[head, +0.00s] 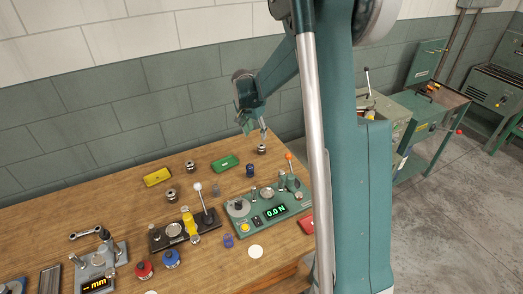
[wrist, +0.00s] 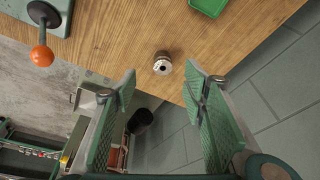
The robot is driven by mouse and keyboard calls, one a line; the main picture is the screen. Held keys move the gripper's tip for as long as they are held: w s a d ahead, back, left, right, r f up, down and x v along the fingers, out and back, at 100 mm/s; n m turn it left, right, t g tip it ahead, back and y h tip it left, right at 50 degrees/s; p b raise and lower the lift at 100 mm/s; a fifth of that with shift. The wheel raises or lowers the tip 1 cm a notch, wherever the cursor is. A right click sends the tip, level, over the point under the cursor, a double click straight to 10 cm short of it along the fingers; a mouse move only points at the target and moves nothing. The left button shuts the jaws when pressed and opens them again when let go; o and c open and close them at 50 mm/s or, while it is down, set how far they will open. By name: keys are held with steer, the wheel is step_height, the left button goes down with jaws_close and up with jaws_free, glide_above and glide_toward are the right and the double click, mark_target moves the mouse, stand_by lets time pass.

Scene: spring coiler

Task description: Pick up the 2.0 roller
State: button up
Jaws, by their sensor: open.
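A small silver roller with a dark centre hole (head: 261,149) stands on the wooden table near its far right edge. It also shows in the wrist view (wrist: 162,66), ahead of the fingertips and roughly midway between them. Similar metal rollers stand further left, one (head: 190,166) behind another (head: 171,195). Their size marks are too small to read, so I cannot tell which is the 2.0 roller. My gripper (head: 262,130) is open and empty, just above the far right roller and apart from it. Its green pads (wrist: 160,92) show wide apart in the wrist view.
A green tray (head: 225,163) lies left of that roller, with a yellow tray (head: 157,177) further left. A dark blue piece (head: 250,171) stands nearer. The green force tester (head: 270,212) has an orange-knobbed lever (wrist: 42,55). The table edge is close behind the roller.

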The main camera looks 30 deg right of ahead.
steer(key=m, duration=0.2)
glide_toward(262, 146)
steer(key=shift+a+f+g, duration=0.15)
steer(key=shift+f+g, duration=0.15)
steer(key=shift+f, duration=0.55)
steer(key=shift+w+d+f+n, duration=0.1)
steer(key=shift+d+f+n, duration=0.1)
steer(key=shift+f, duration=0.45)
steer(key=shift+w+d+f+n, duration=0.1)
steer(key=shift+d+f, duration=0.05)
steer(key=shift+f, duration=0.45)
steer(key=shift+x, duration=2.6)
steer(key=shift+c, duration=0.7)
steer(key=c, duration=1.1)
